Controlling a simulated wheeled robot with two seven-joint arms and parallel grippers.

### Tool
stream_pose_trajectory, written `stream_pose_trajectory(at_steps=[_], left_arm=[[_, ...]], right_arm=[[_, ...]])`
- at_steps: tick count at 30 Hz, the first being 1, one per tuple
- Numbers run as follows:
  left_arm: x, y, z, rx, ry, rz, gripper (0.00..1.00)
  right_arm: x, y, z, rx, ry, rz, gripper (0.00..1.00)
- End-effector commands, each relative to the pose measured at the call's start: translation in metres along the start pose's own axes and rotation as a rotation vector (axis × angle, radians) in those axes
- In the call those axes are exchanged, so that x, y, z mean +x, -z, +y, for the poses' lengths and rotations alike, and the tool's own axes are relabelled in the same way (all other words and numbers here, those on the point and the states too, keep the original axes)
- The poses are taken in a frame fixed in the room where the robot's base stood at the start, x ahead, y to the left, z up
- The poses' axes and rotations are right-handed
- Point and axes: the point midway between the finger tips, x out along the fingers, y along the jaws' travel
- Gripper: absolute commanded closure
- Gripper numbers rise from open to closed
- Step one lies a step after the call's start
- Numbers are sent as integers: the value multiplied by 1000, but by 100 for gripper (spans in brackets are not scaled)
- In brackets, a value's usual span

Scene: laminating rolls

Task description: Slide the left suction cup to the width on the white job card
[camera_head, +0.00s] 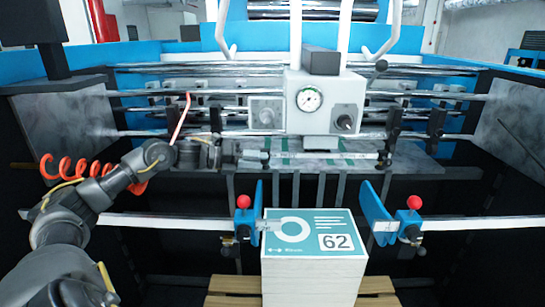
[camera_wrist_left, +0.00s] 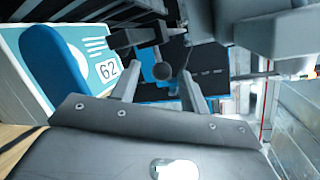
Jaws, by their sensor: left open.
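My left gripper (camera_head: 258,157) is open in front of the machine's lower rails, above and behind the left blue side guide. A teal-topped paper stack (camera_head: 312,275) stands at the centre front. A white patch reading 62 (camera_head: 336,242) is on its top, and it also shows in the left wrist view (camera_wrist_left: 106,69). A short silver bar (camera_head: 340,155) lies right of the gripper. I cannot tell which small fitting is the left suction cup; the arm hides part of this area.
Blue side guides with red knobs stand left (camera_head: 244,220) and right (camera_head: 408,222) of the stack on a silver crossbar (camera_head: 165,222). A white gauge box (camera_head: 325,100) hangs above. An orange coiled hose (camera_head: 75,168) is by my left arm. The stack sits on a wooden pallet (camera_head: 232,300).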

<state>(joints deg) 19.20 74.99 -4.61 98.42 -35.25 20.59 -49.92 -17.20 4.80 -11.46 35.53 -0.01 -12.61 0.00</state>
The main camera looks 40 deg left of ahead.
Motion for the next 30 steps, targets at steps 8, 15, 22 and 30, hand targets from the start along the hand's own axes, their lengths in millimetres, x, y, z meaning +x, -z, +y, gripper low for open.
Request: stream_pose_trajectory(at_steps=[8, 15, 22, 30], left_arm=[[36, -2, -4, -1, 3, 1, 55], [46, 0, -1, 2, 0, 2, 55], [46, 1, -1, 2, 0, 3, 58], [46, 0, -1, 2, 0, 3, 93]], right_arm=[[-25, 3, 0, 0, 0, 1, 64], [-28, 4, -2, 1, 3, 1, 64], [-27, 4, -6, 3, 7, 2, 64], [-27, 4, -6, 3, 7, 2, 64]])
